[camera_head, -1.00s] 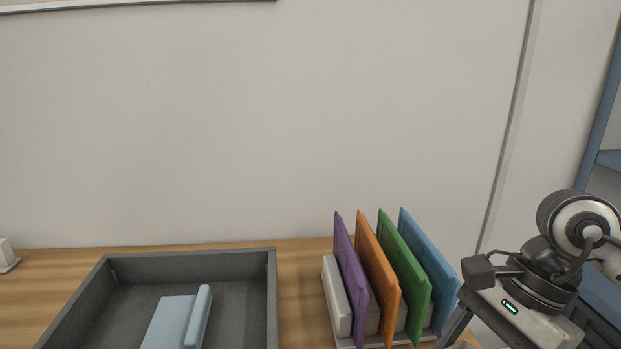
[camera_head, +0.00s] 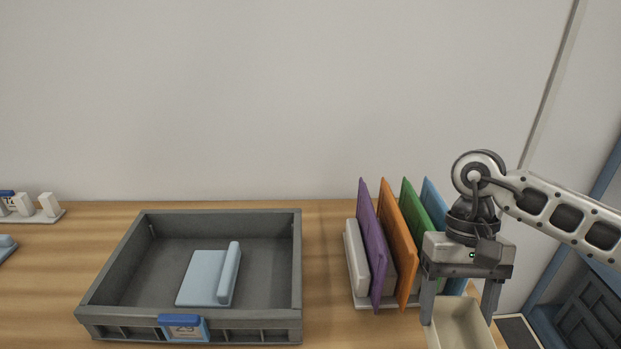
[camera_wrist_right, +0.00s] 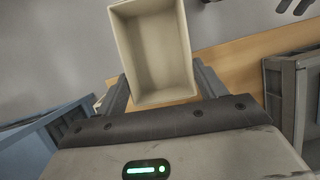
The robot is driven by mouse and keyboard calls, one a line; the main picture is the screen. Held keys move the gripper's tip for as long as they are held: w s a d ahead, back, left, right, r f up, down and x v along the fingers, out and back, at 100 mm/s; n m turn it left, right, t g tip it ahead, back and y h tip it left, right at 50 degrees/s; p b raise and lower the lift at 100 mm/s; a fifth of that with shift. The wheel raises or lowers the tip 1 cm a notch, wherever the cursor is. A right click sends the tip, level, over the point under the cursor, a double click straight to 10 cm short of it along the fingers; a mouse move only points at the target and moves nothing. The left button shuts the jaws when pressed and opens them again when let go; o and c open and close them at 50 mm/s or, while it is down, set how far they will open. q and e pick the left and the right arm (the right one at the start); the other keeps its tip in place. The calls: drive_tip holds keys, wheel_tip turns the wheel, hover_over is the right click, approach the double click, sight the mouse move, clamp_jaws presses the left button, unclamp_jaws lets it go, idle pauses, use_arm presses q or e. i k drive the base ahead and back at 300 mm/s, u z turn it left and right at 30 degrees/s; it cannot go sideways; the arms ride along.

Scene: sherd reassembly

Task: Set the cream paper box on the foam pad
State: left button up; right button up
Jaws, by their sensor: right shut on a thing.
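The cream paper box (camera_head: 462,328) is an open-topped box at the bottom right of the head view, cut off by the frame edge. My right gripper (camera_head: 458,311) points down and is shut on it, with one finger on each side. In the right wrist view the box (camera_wrist_right: 153,52) sits between the two fingers, and its inside looks empty. A light-blue pad (camera_head: 200,278) with a raised bar along its right side lies in a grey tray (camera_head: 291,262). It may be the foam pad; its material is not clear. My left gripper is not in view.
A rack holds upright purple (camera_head: 371,245), orange (camera_head: 398,245), green and blue panels, close beside my right gripper. The tray's front has a blue label (camera_head: 183,328). A white holder (camera_head: 47,207) stands at far left. Bare table (camera_head: 325,290) lies between tray and rack.

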sight(203, 270)
drive_tip(key=u, duration=1.15)
drive_tip(key=i, duration=0.35)
drive_tip(key=u, duration=0.65)
